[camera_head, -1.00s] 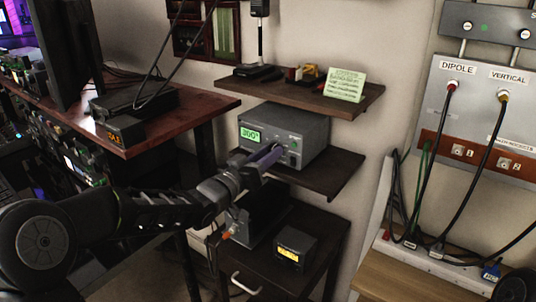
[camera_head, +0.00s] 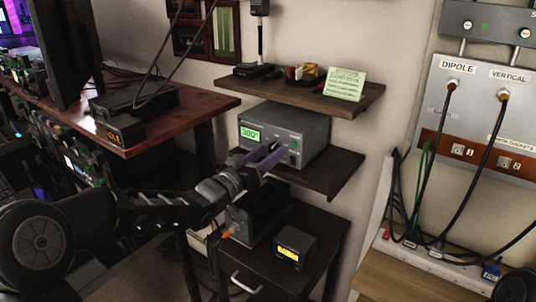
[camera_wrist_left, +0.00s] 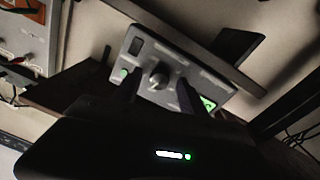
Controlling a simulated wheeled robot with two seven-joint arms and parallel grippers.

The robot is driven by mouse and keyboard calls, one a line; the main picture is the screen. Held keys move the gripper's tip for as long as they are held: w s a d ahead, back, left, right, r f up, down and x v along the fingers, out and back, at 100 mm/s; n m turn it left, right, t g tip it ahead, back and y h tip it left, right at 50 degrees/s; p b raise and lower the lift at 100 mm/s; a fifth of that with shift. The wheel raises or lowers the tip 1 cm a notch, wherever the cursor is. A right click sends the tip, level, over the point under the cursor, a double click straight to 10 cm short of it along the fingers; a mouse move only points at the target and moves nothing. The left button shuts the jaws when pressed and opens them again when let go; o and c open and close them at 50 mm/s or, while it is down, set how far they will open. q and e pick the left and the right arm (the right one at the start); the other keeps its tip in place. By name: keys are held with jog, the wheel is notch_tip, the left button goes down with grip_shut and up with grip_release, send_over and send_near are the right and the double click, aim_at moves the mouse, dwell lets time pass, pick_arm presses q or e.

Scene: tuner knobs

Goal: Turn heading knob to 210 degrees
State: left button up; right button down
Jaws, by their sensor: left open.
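The grey rotator box (camera_head: 300,124) sits on the middle shelf, its green display (camera_head: 250,134) seeming to read 300°. In the left wrist view, the round heading knob (camera_wrist_left: 158,77) is in the middle of the box's front panel, and the lit green display (camera_wrist_left: 207,103) is partly behind a finger. My left gripper (camera_head: 268,156) is in front of the panel, open. Its fingers (camera_wrist_left: 158,84) appear on either side of the knob in the wrist view; I cannot tell whether they touch it. In the head view, the fingers hide the knob. My right gripper is out of view.
The upper shelf (camera_head: 310,97) overhangs the box and holds small items and a note card (camera_head: 345,84). Below stands a cabinet with a black box (camera_head: 296,247). A wooden desk (camera_head: 180,111) lies left, and a cabled antenna panel (camera_head: 475,110) is right.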

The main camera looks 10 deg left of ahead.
pick_arm(q)
jog(key=v, duration=0.7)
jog(key=shift+s+b, duration=0.2)
jog(key=shift+b, duration=0.15)
jog(key=shift+a, duration=0.15)
